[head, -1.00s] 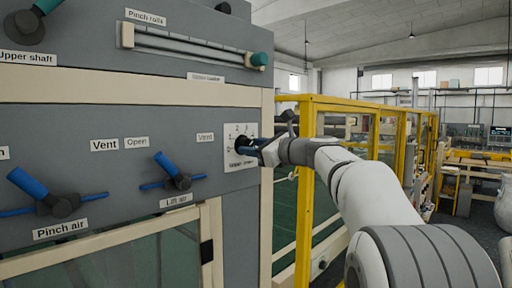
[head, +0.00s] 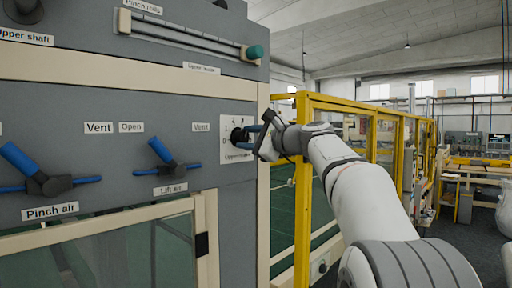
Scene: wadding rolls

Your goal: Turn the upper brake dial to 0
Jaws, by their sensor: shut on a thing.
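The upper brake dial (head: 238,135) is a dark round knob on a white square plate (head: 229,123) at the right edge of the grey panel. The plate carries small numbers around the knob and a label below, too small to read fully. My gripper (head: 250,131) reaches in from the right, its fingers shut on the dial. The fingers and hand hide part of the knob and the plate's right side. I cannot tell which number the dial points at.
Left on the panel are the blue-handled Pinch air valve (head: 35,172) and Lift air valve (head: 168,165). A yellow guard frame (head: 304,190) stands close right of the panel, beneath my arm.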

